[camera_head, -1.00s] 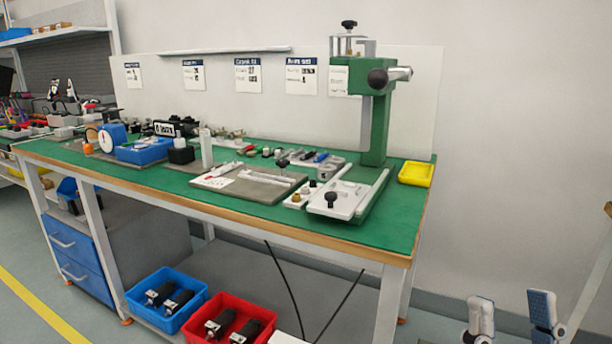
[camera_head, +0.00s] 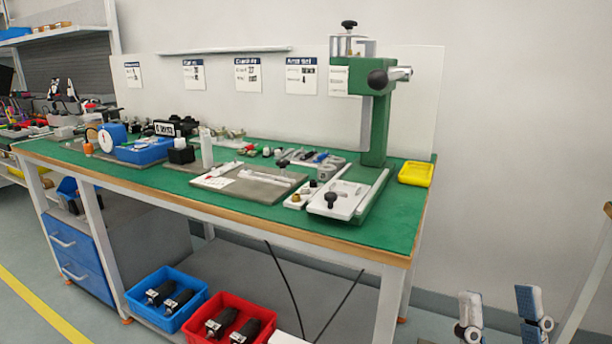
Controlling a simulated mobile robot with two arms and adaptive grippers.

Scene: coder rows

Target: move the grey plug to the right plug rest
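On the green bench top (camera_head: 385,232), a row of small plug-like parts in several colours (camera_head: 266,152) lies behind the grey plate. A grey holder (camera_head: 302,155) with blue and red pieces is just right of them. At this size I cannot tell which piece is the grey plug or which spot is the right plug rest. My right gripper (camera_head: 499,312) shows at the bottom right, its two fingers wide apart with nothing between them. It is in front of and to the right of the bench, well away from the small parts. My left gripper is out of view.
A green press (camera_head: 376,125) with a white base plate (camera_head: 340,200) stands at the bench's right, beside a yellow tray (camera_head: 416,173). A grey plate (camera_head: 250,186) lies mid-bench. Blue (camera_head: 140,311) and red (camera_head: 262,311) bins sit below. The bench's front right corner is clear.

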